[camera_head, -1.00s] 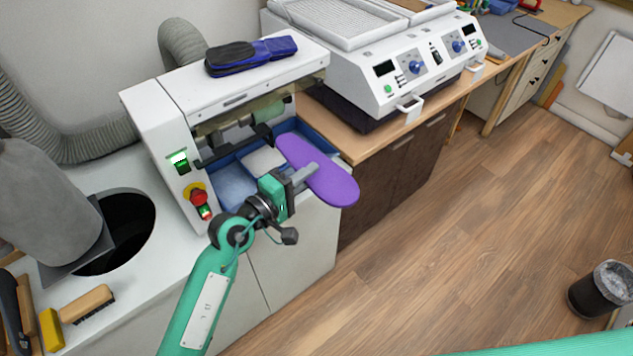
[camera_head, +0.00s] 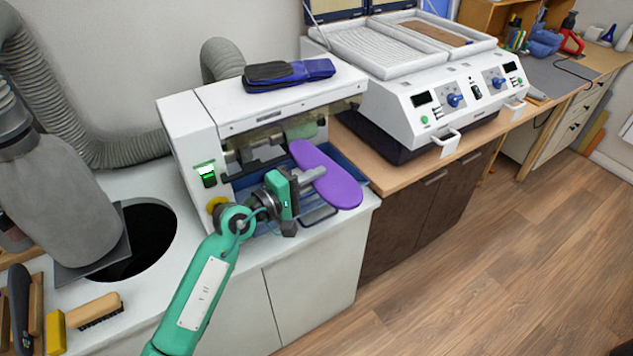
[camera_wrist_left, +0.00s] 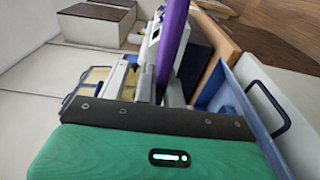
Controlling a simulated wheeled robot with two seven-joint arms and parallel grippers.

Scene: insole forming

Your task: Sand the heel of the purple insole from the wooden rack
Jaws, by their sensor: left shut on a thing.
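The purple insole (camera_head: 328,180) is held by my left gripper (camera_head: 313,175), which is shut on its middle part. The insole hangs in front of the opening of the white sanding machine (camera_head: 263,118), near its green roller (camera_head: 301,131). I cannot tell whether its far end touches the roller. In the left wrist view the insole (camera_wrist_left: 172,45) shows edge-on between the fingers (camera_wrist_left: 160,92). The wooden rack cannot be made out. My right gripper is not in view.
A blue tray (camera_head: 350,172) lies below the roller. Dark blue pads (camera_head: 290,74) rest on top of the machine. To the right stands a white press with knobs (camera_head: 440,100). At the left are a dark round hole (camera_head: 150,238) and a wooden brush (camera_head: 94,310).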

